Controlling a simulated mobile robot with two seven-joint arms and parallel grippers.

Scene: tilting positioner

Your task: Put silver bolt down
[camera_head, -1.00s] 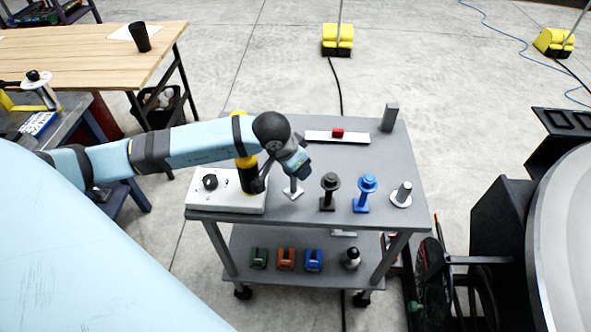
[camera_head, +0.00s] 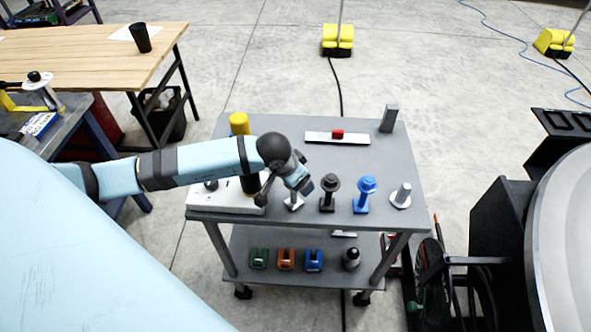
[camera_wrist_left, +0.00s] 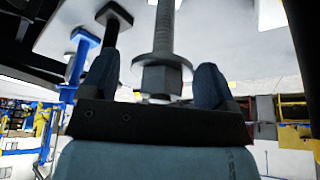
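The silver bolt (camera_head: 294,203) stands upright on the grey cart top at the left end of a row, mostly covered by my left gripper (camera_head: 303,184) in the head view. In the left wrist view, the bolt (camera_wrist_left: 161,72), with its round flange and hex part, is between the two fingers of my left gripper (camera_wrist_left: 156,82). A gap shows between the left finger and the bolt; the right finger is close beside it. The fingers look apart. My right gripper is in neither view.
A black bolt (camera_head: 329,189) and a blue bolt (camera_head: 366,190) stand just right of the silver bolt. A silver pin on a round base (camera_head: 402,194) is farther right. A white box (camera_head: 228,203) stands on the left. The cart's (camera_head: 372,165) middle is clear.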

